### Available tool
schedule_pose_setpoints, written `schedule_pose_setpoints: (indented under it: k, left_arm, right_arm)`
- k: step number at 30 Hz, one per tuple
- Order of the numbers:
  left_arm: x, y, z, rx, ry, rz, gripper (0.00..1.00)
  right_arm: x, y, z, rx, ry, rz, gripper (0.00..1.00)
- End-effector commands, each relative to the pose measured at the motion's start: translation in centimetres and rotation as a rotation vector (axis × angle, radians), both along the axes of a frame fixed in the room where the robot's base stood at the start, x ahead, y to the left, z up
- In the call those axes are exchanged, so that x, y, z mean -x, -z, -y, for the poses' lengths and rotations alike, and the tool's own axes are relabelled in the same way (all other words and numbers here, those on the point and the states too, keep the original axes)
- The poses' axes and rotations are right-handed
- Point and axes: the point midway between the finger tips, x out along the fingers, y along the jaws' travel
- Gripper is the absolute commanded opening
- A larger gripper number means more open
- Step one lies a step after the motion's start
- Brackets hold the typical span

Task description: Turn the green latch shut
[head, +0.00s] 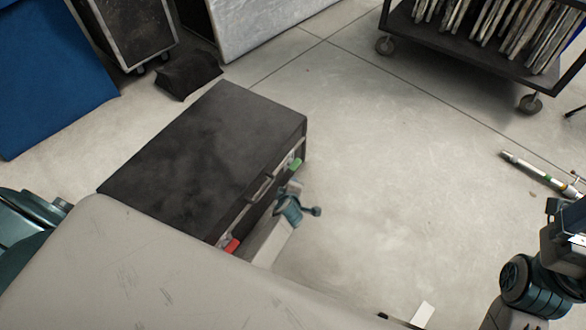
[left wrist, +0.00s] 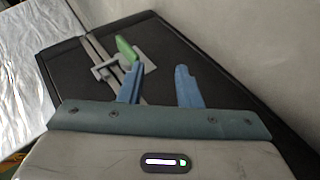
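The green latch (head: 295,164) is on the front face of a black case (head: 205,150), near its far right corner. In the left wrist view the green latch (left wrist: 126,48) is a tilted lever on a grey plate, across the seam strip. My left gripper (left wrist: 156,72) is open and empty, its two blue fingers spread apart. The left finger's tip is just below the latch; I cannot tell whether they touch. In the head view my left wrist hides part of the case front. My right gripper (head: 572,225) is at the right edge, partly cut off.
A red latch (head: 231,246) and a handle (head: 260,188) are on the same case face. A black sandbag (head: 188,73) lies behind the case. A wheeled cart (head: 480,60) stands at the back right.

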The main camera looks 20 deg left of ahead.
Motion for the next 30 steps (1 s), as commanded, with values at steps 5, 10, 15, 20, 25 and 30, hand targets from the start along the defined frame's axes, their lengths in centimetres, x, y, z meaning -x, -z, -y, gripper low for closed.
schedule_pose_setpoints:
  k: [5,10,15,20,25,30]
  left_arm:
    - [2.5,-0.1,0.8,0.0,0.0,-0.001,0.31]
    - [3.3,-0.1,1.1,0.001,0.0,0.001,0.31]
    - [3.3,0.0,1.1,0.0,0.0,0.002,0.31]
    - [3.3,0.0,1.1,-0.001,0.0,0.002,0.31]
    - [3.3,0.0,1.1,-0.001,0.0,0.002,0.31]
    - [3.3,0.0,1.1,-0.001,-0.001,0.001,0.31]
  right_arm:
    - [0.1,-0.7,0.0,0.01,-0.008,-0.005,1.0]
    - [0.1,-0.8,0.0,0.012,-0.01,-0.006,1.0]
    - [0.1,-0.8,0.0,0.012,-0.01,-0.006,1.0]
    - [0.1,-0.8,0.0,0.012,-0.01,-0.006,1.0]
    - [0.1,-0.8,0.0,0.012,-0.01,-0.007,1.0]
    - [0.0,-0.8,0.0,0.012,-0.01,-0.009,1.0]
